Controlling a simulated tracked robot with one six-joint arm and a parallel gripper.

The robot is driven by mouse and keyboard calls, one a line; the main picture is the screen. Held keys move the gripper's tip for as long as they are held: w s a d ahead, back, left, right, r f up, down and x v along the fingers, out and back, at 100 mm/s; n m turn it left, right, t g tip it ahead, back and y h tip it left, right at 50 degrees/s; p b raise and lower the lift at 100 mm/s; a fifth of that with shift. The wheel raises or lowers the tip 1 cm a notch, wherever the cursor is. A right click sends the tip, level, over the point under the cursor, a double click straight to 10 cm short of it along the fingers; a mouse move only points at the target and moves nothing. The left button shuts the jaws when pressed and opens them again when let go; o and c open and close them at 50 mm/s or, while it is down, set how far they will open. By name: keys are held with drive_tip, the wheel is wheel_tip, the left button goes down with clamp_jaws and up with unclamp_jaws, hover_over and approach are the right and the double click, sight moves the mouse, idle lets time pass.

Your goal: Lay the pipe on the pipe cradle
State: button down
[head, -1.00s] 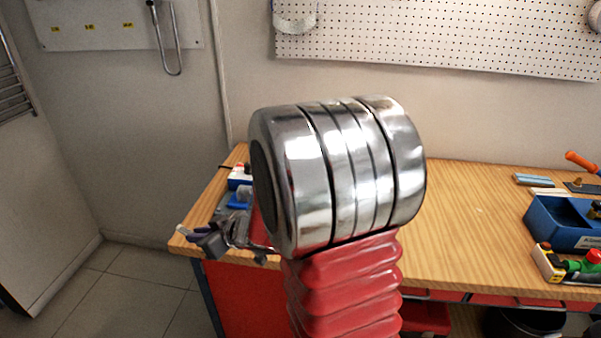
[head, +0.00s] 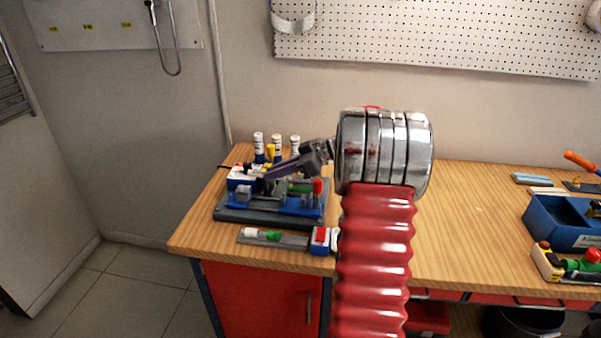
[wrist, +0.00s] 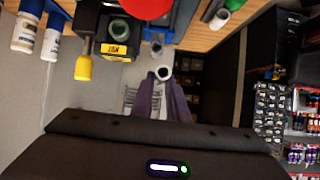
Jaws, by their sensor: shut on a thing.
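My gripper (wrist: 165,100) has purple-grey fingers pointing away from the camera in the wrist view. In the head view my gripper (head: 272,174) reaches left over the bench's left part, above a dark grey tray; I cannot make out the held pipe there. On that tray stands a low blue rack (head: 290,206) with grey upright posts, possibly the pipe cradle; I cannot tell for sure. The pipe appears apart from it.
White bottles (head: 258,143) stand behind the tray. A grey strip with a white and green piece (head: 262,236) lies at the bench's front edge, beside a red, white and blue block (head: 321,240). A blue bin (head: 560,222) stands right. The bench's middle right is clear.

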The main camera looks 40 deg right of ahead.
drive_tip(key=s+d, duration=0.4)
drive_tip(key=d, duration=0.1)
drive_tip(key=shift+s+d+f, duration=0.25)
drive_tip(key=shift+d, duration=0.05)
drive_tip(key=shift+f, duration=0.15)
